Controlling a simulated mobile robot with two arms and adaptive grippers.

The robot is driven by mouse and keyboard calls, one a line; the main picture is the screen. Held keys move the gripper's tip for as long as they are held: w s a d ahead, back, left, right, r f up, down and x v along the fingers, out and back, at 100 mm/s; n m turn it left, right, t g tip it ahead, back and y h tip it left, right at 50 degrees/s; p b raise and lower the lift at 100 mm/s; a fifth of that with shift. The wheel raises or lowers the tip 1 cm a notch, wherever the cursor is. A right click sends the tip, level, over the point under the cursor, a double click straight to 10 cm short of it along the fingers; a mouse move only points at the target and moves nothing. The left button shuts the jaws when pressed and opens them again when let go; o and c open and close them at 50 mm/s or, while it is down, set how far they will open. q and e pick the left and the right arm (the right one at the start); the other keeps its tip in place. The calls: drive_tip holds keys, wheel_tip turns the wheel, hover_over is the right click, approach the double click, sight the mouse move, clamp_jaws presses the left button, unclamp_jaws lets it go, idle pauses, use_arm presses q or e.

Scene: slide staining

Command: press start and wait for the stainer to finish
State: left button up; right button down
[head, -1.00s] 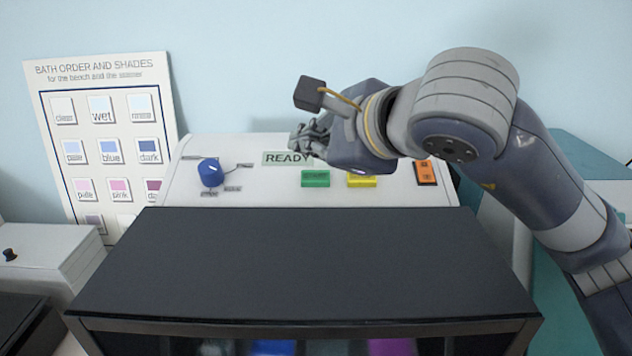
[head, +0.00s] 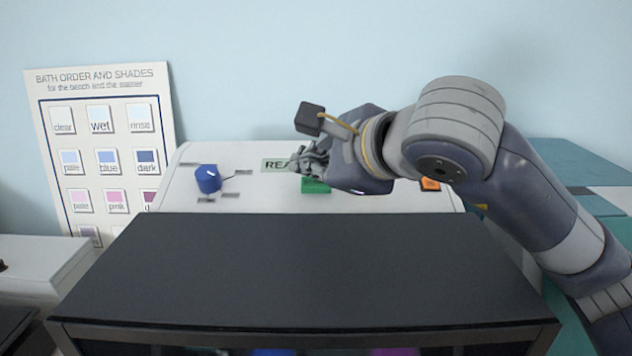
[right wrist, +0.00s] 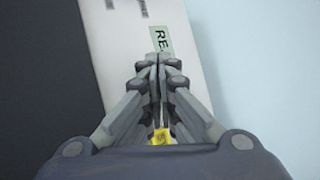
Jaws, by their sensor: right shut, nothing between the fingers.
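The stainer (head: 300,265) has a white sloped panel at the back and a dark lid in front. Its green start button (head: 316,187) is partly covered by my right gripper (head: 298,163) in the head view. The display (head: 273,165) shows "RE", the rest hidden by the fingers; it also shows in the right wrist view (right wrist: 160,42). My right gripper is shut and empty, above the panel between display and green button; whether it touches cannot be told. My left gripper is out of view.
A blue knob (head: 208,179) sits on the panel's left. An orange switch (head: 430,184) is at the right, partly behind my arm. A bath-order chart (head: 110,84) leans against the wall at left. The dark lid is clear.

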idle(0.7)
drive_tip(key=shift+f, duration=0.1)
drive_tip(key=shift+w+f+b, duration=0.2)
drive_tip(key=shift+f+b, duration=0.1)
drive_tip(key=shift+b, duration=0.5)
